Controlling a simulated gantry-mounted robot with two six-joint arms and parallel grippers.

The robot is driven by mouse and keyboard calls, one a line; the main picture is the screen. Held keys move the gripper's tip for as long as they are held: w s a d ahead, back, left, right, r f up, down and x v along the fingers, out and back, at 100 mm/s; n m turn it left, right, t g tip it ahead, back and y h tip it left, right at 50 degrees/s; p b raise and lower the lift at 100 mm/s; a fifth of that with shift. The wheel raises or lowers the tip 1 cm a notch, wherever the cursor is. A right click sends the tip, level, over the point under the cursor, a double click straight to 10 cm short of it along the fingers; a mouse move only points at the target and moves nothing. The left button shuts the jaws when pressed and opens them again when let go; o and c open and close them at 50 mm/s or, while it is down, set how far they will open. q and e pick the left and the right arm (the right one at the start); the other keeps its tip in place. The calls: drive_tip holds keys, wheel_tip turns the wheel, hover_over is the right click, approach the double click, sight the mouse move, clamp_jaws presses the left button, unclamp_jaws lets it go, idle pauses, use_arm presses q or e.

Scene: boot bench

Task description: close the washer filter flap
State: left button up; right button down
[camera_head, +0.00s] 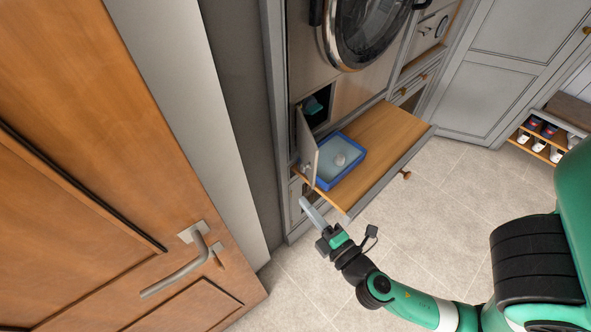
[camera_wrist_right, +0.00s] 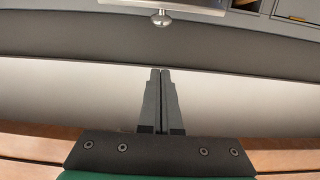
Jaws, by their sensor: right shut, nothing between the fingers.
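The washer (camera_head: 345,90) stands in a cabinet, with a dark square filter opening (camera_head: 322,98) low on its front and a teal part inside. The filter flap (camera_head: 307,146) is open. It stands out from the left side of the opening, beside a blue tray. My right gripper (camera_head: 305,202) is below the flap, in front of the cabinet's left edge, and looks apart from the flap. In the right wrist view its two fingers (camera_wrist_right: 160,72) are together with nothing between them. My left gripper is not in view.
A wooden pull-out shelf (camera_head: 385,135) extends below the opening and bears the blue tray (camera_head: 357,171), which holds a pale rounded object. A wooden door (camera_head: 90,180) with a lever handle (camera_head: 185,267) fills the left. The tiled floor (camera_head: 445,215) is mostly clear.

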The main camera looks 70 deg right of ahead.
drive_tip(key=w+d+p, duration=0.4)
drive_tip(key=w+d, duration=0.1)
drive_tip(key=d, duration=0.3)
drive_tip(key=shift+p, duration=0.3)
idle(0.3)
